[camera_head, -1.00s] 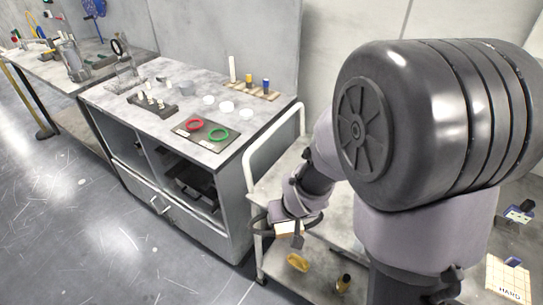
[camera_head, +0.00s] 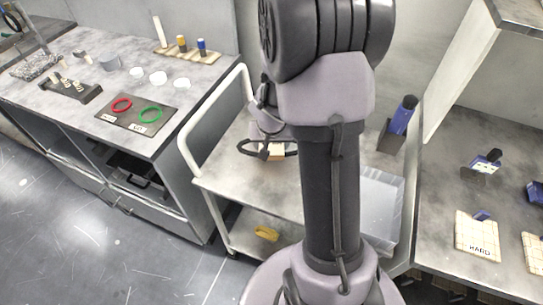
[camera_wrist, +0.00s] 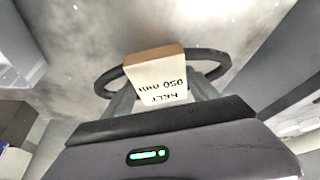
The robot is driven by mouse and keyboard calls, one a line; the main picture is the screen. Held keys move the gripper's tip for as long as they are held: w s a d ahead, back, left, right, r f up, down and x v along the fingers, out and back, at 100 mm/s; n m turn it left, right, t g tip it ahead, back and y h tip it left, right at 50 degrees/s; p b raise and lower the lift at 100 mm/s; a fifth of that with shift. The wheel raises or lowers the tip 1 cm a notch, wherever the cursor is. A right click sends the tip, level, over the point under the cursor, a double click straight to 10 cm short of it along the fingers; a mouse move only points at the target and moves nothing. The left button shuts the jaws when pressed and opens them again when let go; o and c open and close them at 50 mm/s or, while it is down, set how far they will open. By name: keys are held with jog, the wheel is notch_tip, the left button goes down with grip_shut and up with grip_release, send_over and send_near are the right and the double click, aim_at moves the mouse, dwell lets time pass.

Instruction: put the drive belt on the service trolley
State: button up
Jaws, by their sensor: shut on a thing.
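The drive belt (camera_head: 246,151) is a thin black loop with a tan block beside it. In the wrist view the belt (camera_wrist: 217,56) curves around a white-faced label block (camera_wrist: 155,78) reading "BELT 950 mm", upside down. My gripper (camera_wrist: 162,92) is shut on the belt at this block. In the head view my gripper (camera_head: 273,143) is partly hidden by my arm. The service trolley (camera_head: 228,182) has a pale top and a white handle rail at its left. The belt appears above the trolley top; its height is hard to judge.
A yellow item (camera_head: 266,233) lies on the trolley's lower shelf. A grey tray (camera_head: 381,207) and a blue-handled tool (camera_head: 400,120) are at the trolley's right. A cabinet bench (camera_head: 75,110) with red and green rings stands left. The trolley top's left part looks clear.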

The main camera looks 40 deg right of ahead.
notch_tip(320, 180, down, 4)
jog(key=b, duration=0.3)
jog(key=shift+f, duration=0.15)
jog(key=shift+r+p, duration=0.25)
jog(key=shift+p, duration=0.05)
jog(key=shift+f+b, duration=0.2)
jog(key=shift+b, duration=0.1)
jog(key=o, duration=1.6)
jog(key=shift+r, duration=0.1)
